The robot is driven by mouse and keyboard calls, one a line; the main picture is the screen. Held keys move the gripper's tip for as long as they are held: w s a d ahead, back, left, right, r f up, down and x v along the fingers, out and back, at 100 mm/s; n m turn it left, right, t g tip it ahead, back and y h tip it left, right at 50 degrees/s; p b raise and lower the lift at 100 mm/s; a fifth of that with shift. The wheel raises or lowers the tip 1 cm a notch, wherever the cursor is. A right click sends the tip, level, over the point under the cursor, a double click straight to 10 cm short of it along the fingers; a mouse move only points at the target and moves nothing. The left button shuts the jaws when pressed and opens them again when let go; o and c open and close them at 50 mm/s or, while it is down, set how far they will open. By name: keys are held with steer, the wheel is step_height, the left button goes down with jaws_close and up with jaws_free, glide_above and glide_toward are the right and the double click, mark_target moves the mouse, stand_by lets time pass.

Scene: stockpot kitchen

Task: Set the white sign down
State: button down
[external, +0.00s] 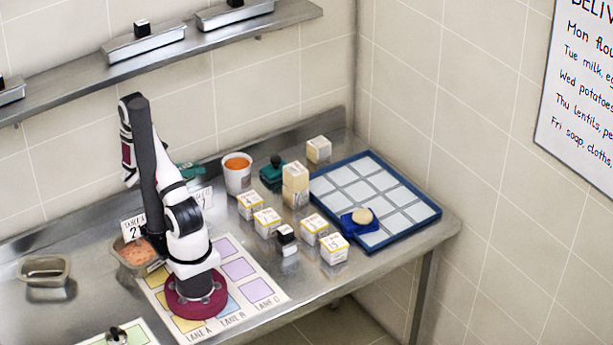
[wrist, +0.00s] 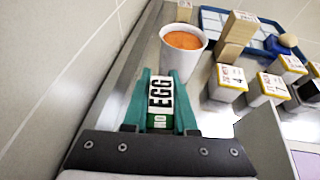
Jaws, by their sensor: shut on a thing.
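The white sign (wrist: 160,96), with black EGG lettering and a green part low down, is between the green fingers of my gripper (wrist: 160,88) in the wrist view. My gripper is shut on it. In the external view my gripper (external: 188,171) shows only as a bit of green behind my arm, left of the white cup. I cannot make out the held sign there, nor tell whether it touches the counter. Another white card (external: 203,197) stands just below my gripper in that view; a pale slab beside my gripper in the wrist view may be it.
A white cup of orange contents (external: 237,173) stands right of my gripper, just beyond it in the wrist view (wrist: 184,50). Several labelled blocks (external: 267,221) and a blue-framed tray (external: 432,213) lie further right. The counter's back wall runs close to my gripper.

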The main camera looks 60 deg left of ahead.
steer(key=w+d+r+h, duration=0.1)
steer(key=w+d+r, duration=0.1)
steer(key=w, duration=0.1)
steer(key=w+d+r+m+h, duration=0.1)
steer(key=w+d+r, duration=0.1)
steer(key=w+r, duration=0.1)
steer(key=w+d+r+m, duration=0.1)
steer(key=w+d+r, duration=0.1)
steer(key=w, duration=0.3)
steer(key=shift+w+r+h, duration=0.15)
steer(key=shift+r+h, duration=0.25)
steer(key=shift+r, duration=0.05)
steer(key=w+d+r+m+h, duration=0.1)
steer(key=w+d+r, duration=0.4)
steer(key=d+r, duration=0.3)
steer(key=w+d+r+m+h, duration=0.1)
steer(key=w+d+r, duration=0.5)
steer(key=d, duration=0.4)
steer(key=s+d+r+m+h, duration=0.1)
steer(key=s+d+r, duration=0.1)
steer(key=d+r, duration=0.8)
steer(key=m+g+h, duration=0.8)
steer(key=m+h, duration=0.1)
steer(key=m, duration=0.1)
glide_above(303, 282)
step_height(303, 282, down, 33)
step_height(303, 282, down, 7)
steer(key=shift+a+r, duration=0.1)
steer(key=shift+f, duration=0.35)
steer(key=shift+f, duration=0.15)
